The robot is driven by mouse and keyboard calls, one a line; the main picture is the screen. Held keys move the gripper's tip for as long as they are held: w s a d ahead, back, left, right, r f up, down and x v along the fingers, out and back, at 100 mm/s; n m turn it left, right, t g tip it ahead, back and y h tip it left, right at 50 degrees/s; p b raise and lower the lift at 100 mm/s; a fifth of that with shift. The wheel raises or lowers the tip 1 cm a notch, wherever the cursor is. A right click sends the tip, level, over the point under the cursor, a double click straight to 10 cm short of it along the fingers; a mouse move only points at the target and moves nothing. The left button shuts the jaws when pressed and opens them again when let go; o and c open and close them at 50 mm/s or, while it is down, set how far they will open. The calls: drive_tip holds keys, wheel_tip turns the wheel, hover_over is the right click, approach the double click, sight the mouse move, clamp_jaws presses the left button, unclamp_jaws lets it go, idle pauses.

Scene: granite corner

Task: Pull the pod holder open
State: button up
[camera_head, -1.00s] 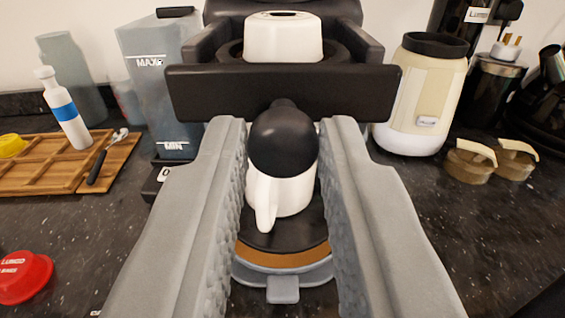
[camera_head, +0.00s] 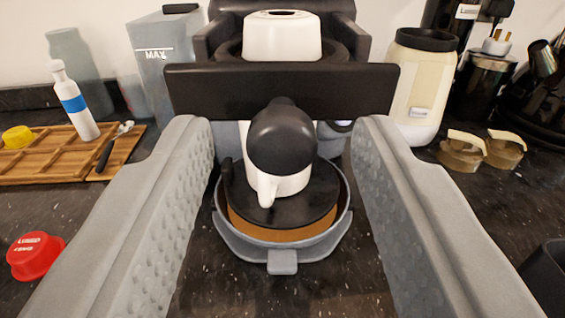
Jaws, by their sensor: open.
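The coffee machine's pod holder ends in a round black knob (camera_head: 281,138) that points toward me below a wide black bar (camera_head: 282,91). My gripper (camera_head: 282,135) is open, with its two grey padded fingers spread to the left and right of the knob. I see a clear gap on both sides, and neither finger appears to touch it. The knob hides the upper part of the cup.
A clear water tank (camera_head: 165,60) stands left of the machine and a cream canister (camera_head: 420,85) right. A wooden tray (camera_head: 50,160) with a white bottle (camera_head: 74,103) lies at left. A red pod (camera_head: 35,256) sits front left, with pale-tabbed brown pods (camera_head: 462,152) at right.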

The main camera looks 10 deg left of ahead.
drive_tip(key=v, duration=1.7)
drive_tip(key=shift+s, duration=0.2)
drive_tip(key=shift+r, duration=0.1)
drive_tip(key=s+a+r+m+t+h, duration=0.2)
drive_tip(key=s+r+h, duration=0.2)
drive_tip(key=s, duration=0.4)
drive_tip(key=s+a+f+g, duration=0.1)
drive_tip(key=s+a+f, duration=0.1)
drive_tip(key=s, duration=0.3)
drive_tip(key=s+a+f+g, duration=0.1)
drive_tip(key=s, duration=0.4)
drive_tip(key=shift+s+a+f+m, duration=0.25)
drive_tip(key=shift+a+f+m, duration=0.05)
drive_tip(key=shift+a+f, duration=0.1)
